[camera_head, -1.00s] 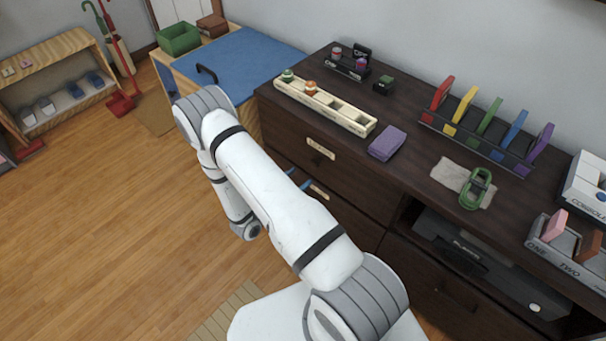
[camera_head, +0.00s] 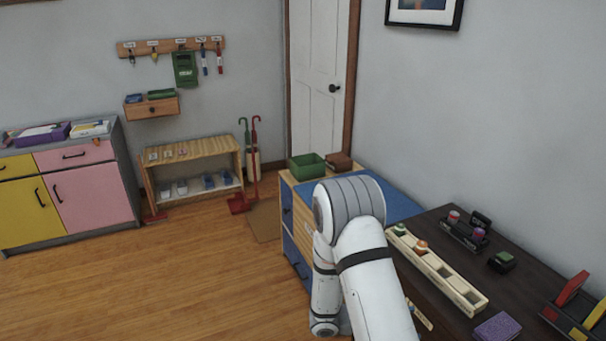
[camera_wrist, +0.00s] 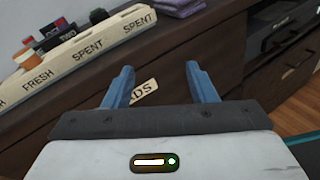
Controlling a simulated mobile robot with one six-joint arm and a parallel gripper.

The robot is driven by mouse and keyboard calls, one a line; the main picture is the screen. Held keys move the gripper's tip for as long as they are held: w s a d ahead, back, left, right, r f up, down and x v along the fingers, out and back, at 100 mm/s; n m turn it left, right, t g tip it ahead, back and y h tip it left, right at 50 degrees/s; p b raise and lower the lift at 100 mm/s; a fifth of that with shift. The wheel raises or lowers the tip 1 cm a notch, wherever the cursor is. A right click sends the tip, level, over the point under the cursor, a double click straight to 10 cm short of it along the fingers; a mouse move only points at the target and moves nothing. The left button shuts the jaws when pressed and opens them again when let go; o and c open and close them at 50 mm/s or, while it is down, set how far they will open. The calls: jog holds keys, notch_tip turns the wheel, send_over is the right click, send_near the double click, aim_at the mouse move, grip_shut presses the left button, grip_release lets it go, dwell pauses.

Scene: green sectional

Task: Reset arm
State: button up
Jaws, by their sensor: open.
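My gripper (camera_wrist: 158,85) shows in the wrist view with its two blue fingers apart and nothing between them. It faces the front of the dark dresser (camera_wrist: 205,52), below the cream tray (camera_wrist: 75,47) marked FRESH and SPENT. A label ending in "DS" on the dresser front shows partly behind the left finger. In the head view my white arm reaches over in front of the dresser, and the gripper itself is hidden there.
The dresser top holds the cream tray (camera_head: 437,270), a purple cloth (camera_head: 497,327) and a colored rack (camera_head: 575,315). A blue-topped cabinet (camera_head: 403,205) stands beyond my arm. A low wooden shelf (camera_head: 195,152) stands by the back wall. Wood floor (camera_head: 180,275) at left is clear.

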jog(key=s+a+r+m+t+y+p, duration=0.1)
jog(key=s+a+r+m+y+p, duration=0.1)
jog(key=s+r+m+y, duration=0.3)
jog(key=s+a+r+m+y+p, duration=0.2)
jog(key=s+a+r+m+y, duration=0.3)
jog(key=r, duration=0.8)
jog(key=s+a+r+m+t+y+p, duration=0.1)
jog(key=s+r+m+y, duration=0.4)
jog(key=r, duration=0.5)
jog(key=a+y+p, duration=0.1)
jog(key=a, duration=0.1)
jog(key=shift+a+t, duration=0.3)
jog(key=shift+a, duration=0.05)
jog(key=shift+s, duration=0.1)
jog(key=shift+c, duration=0.5)
jog(key=shift+c, duration=0.8)
jog(key=shift+d, duration=0.1)
jog(key=shift+c, duration=0.4)
